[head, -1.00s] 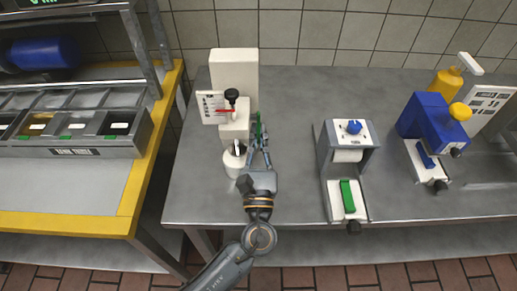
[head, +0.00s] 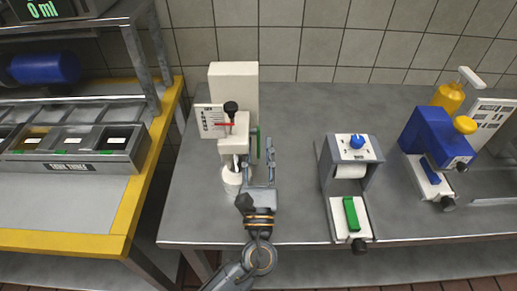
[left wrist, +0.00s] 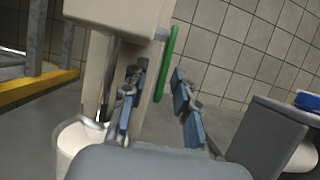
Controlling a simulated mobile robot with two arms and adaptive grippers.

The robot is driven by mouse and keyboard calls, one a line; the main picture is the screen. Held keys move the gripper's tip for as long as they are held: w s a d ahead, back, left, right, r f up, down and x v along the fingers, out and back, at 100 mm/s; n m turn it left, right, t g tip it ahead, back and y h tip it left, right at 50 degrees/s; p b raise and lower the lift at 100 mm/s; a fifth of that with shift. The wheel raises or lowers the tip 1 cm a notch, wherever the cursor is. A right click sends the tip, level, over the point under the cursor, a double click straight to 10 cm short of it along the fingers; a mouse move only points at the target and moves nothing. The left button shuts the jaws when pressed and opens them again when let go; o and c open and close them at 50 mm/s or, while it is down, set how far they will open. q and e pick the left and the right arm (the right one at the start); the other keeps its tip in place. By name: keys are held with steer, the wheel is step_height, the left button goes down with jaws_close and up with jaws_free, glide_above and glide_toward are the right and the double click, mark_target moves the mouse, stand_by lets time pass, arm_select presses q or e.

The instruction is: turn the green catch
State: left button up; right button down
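The green catch (head: 257,143) is a thin upright bar on the right side of a white dispensing machine (head: 233,88). In the left wrist view the green catch (left wrist: 171,62) stands beyond and between my fingers, with its upper end by the machine's side. My left gripper (head: 258,160) is in front of the machine, just below and before the catch. In the left wrist view its two blue-padded fingers (left wrist: 158,103) are spread with nothing between them, and no contact with the catch shows. My right gripper is in neither view.
A white cup (head: 231,182) stands under the machine's spout, close left of my left gripper. A grey device with a blue knob (head: 357,142) and a green block (head: 351,213) stands to the right. A blue dispenser (head: 435,137) is farther right. Bare counter lies between.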

arm_select(q)
steer(key=v, duration=1.2)
